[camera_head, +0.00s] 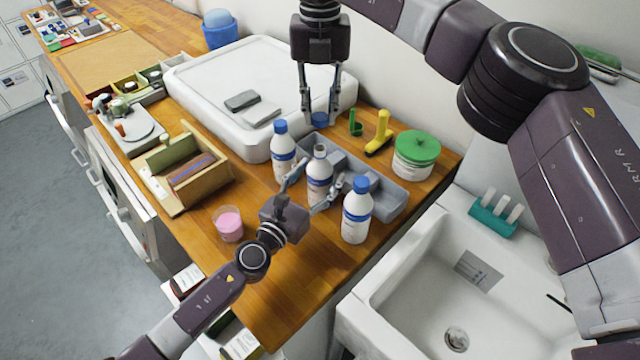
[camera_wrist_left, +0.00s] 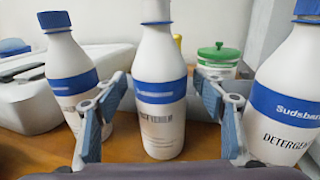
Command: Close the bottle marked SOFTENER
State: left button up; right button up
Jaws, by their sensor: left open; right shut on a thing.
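An uncapped white bottle (camera_head: 319,180) with a blue band stands upright on the wooden counter, between two capped bottles. It is central in the left wrist view (camera_wrist_left: 160,95), where its small label print is too blurred to read surely. My left gripper (camera_head: 314,186) is open, with one finger on each side of this bottle; contact cannot be told. Its fingers also flank the bottle in the left wrist view (camera_wrist_left: 160,112). My right gripper (camera_head: 319,112) points down, shut on a blue cap (camera_head: 319,119), behind and above the open bottle.
A blue-capped bottle (camera_head: 283,158) stands left; another (camera_head: 357,215), marked DETERGENT in part, stands right. A grey tray (camera_head: 395,196) lies behind them. A pink cup (camera_head: 229,224), wooden box (camera_head: 160,185), green-lidded jar (camera_head: 414,160), yellow tool (camera_head: 381,132) and sink (camera_head: 400,285) surround them.

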pick_arm(q)
jog(key=shift+w+d, duration=0.25)
jog(key=shift+w, duration=0.1)
grip_shut()
pick_arm(e)
jog(key=shift+f, duration=2.45)
